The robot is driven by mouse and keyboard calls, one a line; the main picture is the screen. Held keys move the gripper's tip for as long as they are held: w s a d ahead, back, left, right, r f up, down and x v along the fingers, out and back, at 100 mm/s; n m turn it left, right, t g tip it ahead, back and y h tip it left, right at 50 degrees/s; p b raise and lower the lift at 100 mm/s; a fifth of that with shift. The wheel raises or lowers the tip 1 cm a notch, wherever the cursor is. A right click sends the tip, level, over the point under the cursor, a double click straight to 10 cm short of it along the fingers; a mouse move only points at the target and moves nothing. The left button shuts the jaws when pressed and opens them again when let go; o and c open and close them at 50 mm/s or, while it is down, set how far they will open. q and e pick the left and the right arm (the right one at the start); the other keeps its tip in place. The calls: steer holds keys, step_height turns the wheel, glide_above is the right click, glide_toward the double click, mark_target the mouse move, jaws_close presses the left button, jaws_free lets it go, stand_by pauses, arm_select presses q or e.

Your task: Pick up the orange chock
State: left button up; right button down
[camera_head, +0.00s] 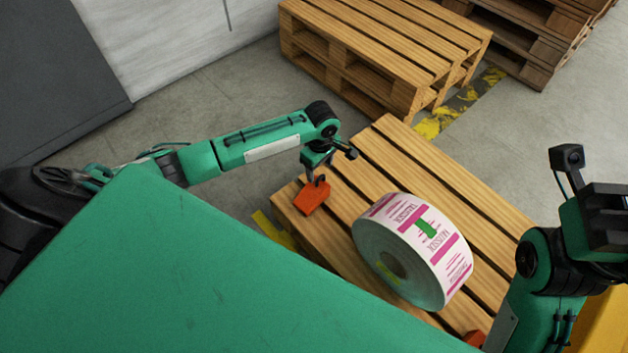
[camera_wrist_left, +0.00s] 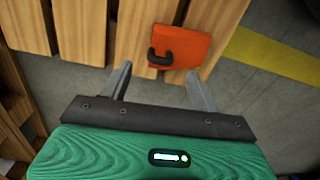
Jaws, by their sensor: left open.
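The orange chock (camera_head: 312,197) lies on the near left corner of a wooden pallet (camera_head: 375,160). In the left wrist view the chock (camera_wrist_left: 183,47) has a black handle (camera_wrist_left: 158,58) on its near left side. My left gripper (camera_head: 317,180) is just above the chock in the head view. In the left wrist view its two fingers (camera_wrist_left: 158,83) are open and apart, with the chock ahead of and between them, and nothing held. My right gripper (camera_head: 612,228) is at the right edge, partly cut off; its jaws cannot be made out.
A large label roll (camera_head: 412,250) lies on the same pallet, right of the chock. A second orange piece (camera_head: 474,338) shows at the lower right. Stacked pallets (camera_head: 380,45) stand behind. A yellow floor line (camera_head: 275,232) runs beside the pallet.

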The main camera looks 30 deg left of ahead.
mark_target(320, 176)
arm_select(q)
steer(key=shift+d+f+b, duration=0.1)
steer(key=shift+f+b, duration=1.9)
steer(key=shift+f, duration=0.5)
jaws_close()
